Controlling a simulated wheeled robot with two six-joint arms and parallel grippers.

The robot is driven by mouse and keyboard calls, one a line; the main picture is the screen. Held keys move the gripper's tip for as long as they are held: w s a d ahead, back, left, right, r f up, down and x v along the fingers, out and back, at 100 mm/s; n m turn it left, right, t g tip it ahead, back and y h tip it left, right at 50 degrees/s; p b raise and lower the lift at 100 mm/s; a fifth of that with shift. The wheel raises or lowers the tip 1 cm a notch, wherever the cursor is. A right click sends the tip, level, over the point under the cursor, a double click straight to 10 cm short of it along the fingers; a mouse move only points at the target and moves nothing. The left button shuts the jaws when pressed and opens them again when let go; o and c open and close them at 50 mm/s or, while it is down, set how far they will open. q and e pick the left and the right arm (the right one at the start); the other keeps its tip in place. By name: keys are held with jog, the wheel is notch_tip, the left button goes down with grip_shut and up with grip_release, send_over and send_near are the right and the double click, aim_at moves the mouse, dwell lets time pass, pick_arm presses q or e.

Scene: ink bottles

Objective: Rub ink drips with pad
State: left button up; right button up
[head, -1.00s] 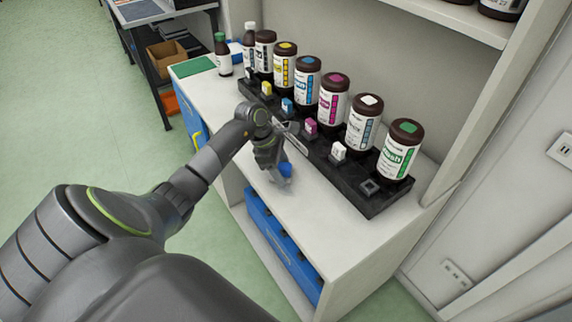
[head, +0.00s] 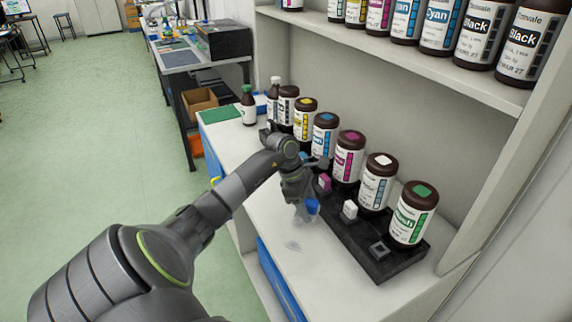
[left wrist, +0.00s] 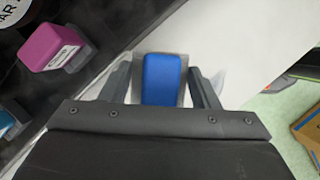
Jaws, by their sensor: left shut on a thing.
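My left gripper (head: 305,208) is shut on a blue pad (head: 312,206), beside the front edge of the black bottle rack. In the left wrist view the blue pad (left wrist: 161,78) sits between the two fingers, over the white counter. A faint grey smear (head: 293,246) shows on the white counter, nearer to me than the pad. I cannot tell whether the pad touches the counter. My right gripper is out of view.
The black rack (head: 352,254) holds a row of ink bottles, with a green-marked bottle (head: 412,215) at the near end. Small cartridges, one magenta (left wrist: 52,45), stand along its front. A shelf of bottles (head: 390,52) overhangs behind. The front counter (head: 270,222) is mostly clear.

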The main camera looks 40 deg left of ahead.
aim_at(312, 201)
pick_arm(q)
jog(key=shift+w+r, duration=0.15)
jog(key=shift+r, duration=0.7)
jog(key=shift+r+p, duration=0.55)
jog(key=shift+r, duration=0.4)
